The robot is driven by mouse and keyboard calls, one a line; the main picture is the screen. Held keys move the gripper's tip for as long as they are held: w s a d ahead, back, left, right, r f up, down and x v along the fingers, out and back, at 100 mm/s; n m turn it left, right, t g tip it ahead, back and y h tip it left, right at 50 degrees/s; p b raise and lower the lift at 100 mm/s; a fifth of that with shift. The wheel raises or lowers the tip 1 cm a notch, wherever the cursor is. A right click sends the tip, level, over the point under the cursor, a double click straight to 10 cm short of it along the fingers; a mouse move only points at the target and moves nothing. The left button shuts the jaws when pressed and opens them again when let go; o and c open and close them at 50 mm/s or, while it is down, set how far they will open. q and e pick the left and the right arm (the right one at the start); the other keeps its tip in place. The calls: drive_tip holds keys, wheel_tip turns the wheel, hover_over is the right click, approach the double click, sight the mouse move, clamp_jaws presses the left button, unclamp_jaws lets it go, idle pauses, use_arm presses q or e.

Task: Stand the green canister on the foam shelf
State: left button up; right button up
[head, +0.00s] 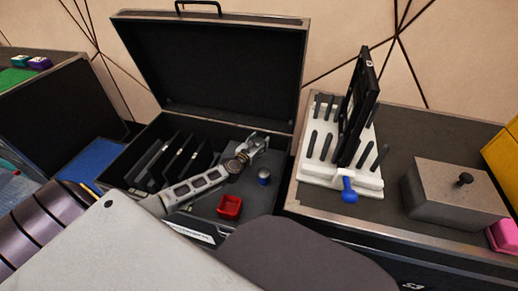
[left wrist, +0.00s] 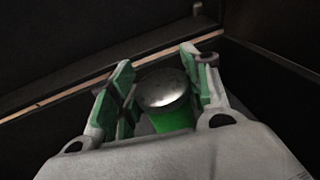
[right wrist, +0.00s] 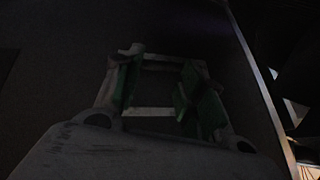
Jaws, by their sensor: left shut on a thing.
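The green canister (left wrist: 172,117) has a silver, domed lid and sits between the fingers of my left gripper (left wrist: 160,82), which is shut on it. In the head view my left gripper (head: 252,148) is inside the open black case, and I cannot make out the green canister there. The grey foam shelf (head: 266,198) fills the right part of the case. I cannot tell whether the canister touches it. My right gripper (right wrist: 160,88) is open and empty over a dark surface; it does not show in the head view.
A blue canister (head: 264,176) and a red tray (head: 230,206) stand on the foam shelf. Dark upright panels (head: 172,160) fill the case's left part. The raised lid (head: 215,65) stands behind. A white rack (head: 325,172) and grey box (head: 452,193) are at right.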

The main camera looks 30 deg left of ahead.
use_arm(q)
drive_tip(key=shift+f, duration=0.15)
use_arm(e)
drive_tip(key=shift+f, duration=0.15)
use_arm(q)
drive_tip(key=shift+f, duration=0.2)
drive_tip(key=shift+f+b, duration=0.6)
drive_tip(key=shift+b, duration=0.1)
drive_tip(key=shift+f+b, duration=0.85)
drive_tip(key=shift+f, duration=0.3)
use_arm(e)
drive_tip(key=shift+t+y, duration=0.3)
drive_tip(key=shift+t, duration=0.1)
drive_tip(key=shift+w+a+f, duration=0.1)
drive_tip(key=shift+a+f, duration=0.15)
drive_tip(key=shift+f, duration=0.95)
drive_tip(key=shift+a+f, duration=0.2)
drive_tip(key=shift+f, duration=1)
use_arm(q)
drive_tip(key=shift+f, duration=0.15)
use_arm(e)
drive_tip(key=shift+f, duration=0.1)
use_arm(q)
drive_tip(key=o, duration=1.1)
drive_tip(key=shift+r, duration=0.2)
use_arm(e)
drive_tip(key=shift+r, duration=0.2)
